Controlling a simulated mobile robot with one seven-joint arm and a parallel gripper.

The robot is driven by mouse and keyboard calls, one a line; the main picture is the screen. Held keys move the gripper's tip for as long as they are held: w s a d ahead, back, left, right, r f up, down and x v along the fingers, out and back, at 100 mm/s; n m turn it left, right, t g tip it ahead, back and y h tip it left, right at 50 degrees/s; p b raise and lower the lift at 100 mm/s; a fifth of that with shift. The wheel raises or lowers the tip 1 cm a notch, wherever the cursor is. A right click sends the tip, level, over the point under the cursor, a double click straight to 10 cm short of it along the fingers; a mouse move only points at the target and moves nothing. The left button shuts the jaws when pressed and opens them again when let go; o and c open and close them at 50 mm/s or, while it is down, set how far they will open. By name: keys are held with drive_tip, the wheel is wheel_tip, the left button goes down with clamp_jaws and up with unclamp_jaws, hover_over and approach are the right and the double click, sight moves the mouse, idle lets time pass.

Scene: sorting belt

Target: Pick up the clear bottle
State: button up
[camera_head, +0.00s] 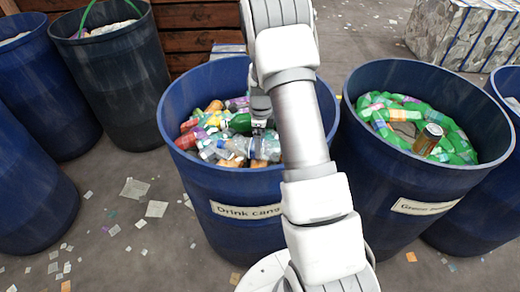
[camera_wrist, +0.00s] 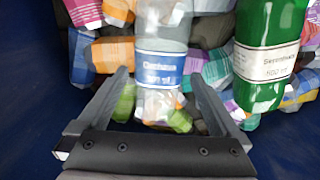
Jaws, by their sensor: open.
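A clear bottle (camera_wrist: 160,45) with a blue and white label lies in front of my gripper (camera_wrist: 157,82) in the wrist view. The two fingers stand open, one on each side of the bottle's lower part, and I cannot tell whether they touch it. In the head view my gripper (camera_head: 260,118) is down inside the blue barrel labelled "Drink cans" (camera_head: 235,212), over the heap. The clear bottle (camera_head: 266,147) shows there just below the gripper, partly hidden by my arm.
A green bottle (camera_wrist: 268,50) lies right of the clear one, with several coloured containers around. The barrel wall (camera_wrist: 22,120) is close on the left. Another blue barrel (camera_head: 385,180) holds green bottles and a brown can (camera_head: 428,139). Paper scraps (camera_head: 135,188) litter the floor.

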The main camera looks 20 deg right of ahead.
wheel_tip(320, 180, down, 4)
drive_tip(key=shift+r, duration=0.25)
drive_tip(key=shift+a, duration=0.1)
drive_tip(key=c, duration=1.2)
drive_tip(key=shift+r, duration=0.15)
drive_tip(key=r, duration=0.4)
drive_tip(key=shift+w+d+r, duration=0.2)
drive_tip(key=shift+w, duration=0.15)
drive_tip(key=w+d+r, duration=0.5)
drive_tip(key=w+r, duration=0.1)
drive_tip(key=w, duration=0.3)
wheel_tip(320, 180, up, 9)
drive_tip(key=p, duration=0.8)
drive_tip(key=shift+w+d+p, duration=0.2)
drive_tip(key=shift+d+p, duration=0.05)
drive_tip(key=shift+p, duration=0.15)
drive_tip(key=shift+f, duration=0.1)
